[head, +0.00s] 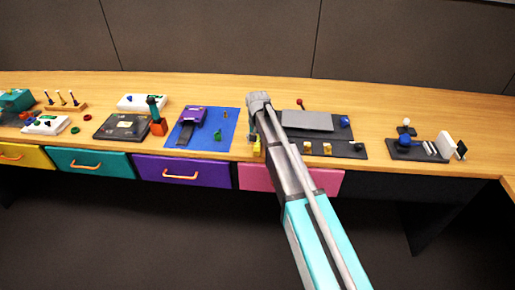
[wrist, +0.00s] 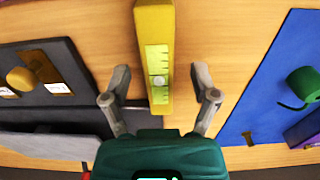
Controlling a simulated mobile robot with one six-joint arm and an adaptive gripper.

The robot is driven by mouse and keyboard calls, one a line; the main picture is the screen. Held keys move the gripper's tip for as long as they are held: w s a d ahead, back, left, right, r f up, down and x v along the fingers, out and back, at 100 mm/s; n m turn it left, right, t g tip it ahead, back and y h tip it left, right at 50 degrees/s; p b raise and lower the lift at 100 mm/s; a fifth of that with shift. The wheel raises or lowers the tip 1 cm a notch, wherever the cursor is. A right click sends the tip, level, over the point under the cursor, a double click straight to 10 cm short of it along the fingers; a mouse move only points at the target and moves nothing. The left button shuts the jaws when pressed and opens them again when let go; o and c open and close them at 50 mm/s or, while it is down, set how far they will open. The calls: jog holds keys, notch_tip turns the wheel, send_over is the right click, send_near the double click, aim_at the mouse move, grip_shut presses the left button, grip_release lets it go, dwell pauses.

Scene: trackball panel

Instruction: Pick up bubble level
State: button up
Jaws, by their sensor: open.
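The bubble level is a yellow bar (wrist: 157,50) with a pale green marked strip and a small round bubble. In the wrist view it runs from the top edge down between my gripper's fingers. My gripper (wrist: 158,85) is open, with one finger on each side of the bar and a gap on both sides. Whether the bar is below the fingertips or level with them, I cannot tell. In the head view a small yellow part of the level (head: 256,147) shows beside my arm near the table's front edge. My arm hides most of it and the gripper's fingers.
A dark panel (wrist: 60,75) with knobs lies to the left in the wrist view, and a blue mat (wrist: 270,85) with a green item lies to the right. In the head view a blue-knobbed device (head: 405,140) stands far right.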

jog(key=shift+f+b, duration=0.3)
jog(key=shift+f, duration=0.2)
jog(key=shift+c, duration=0.3)
grip_shut()
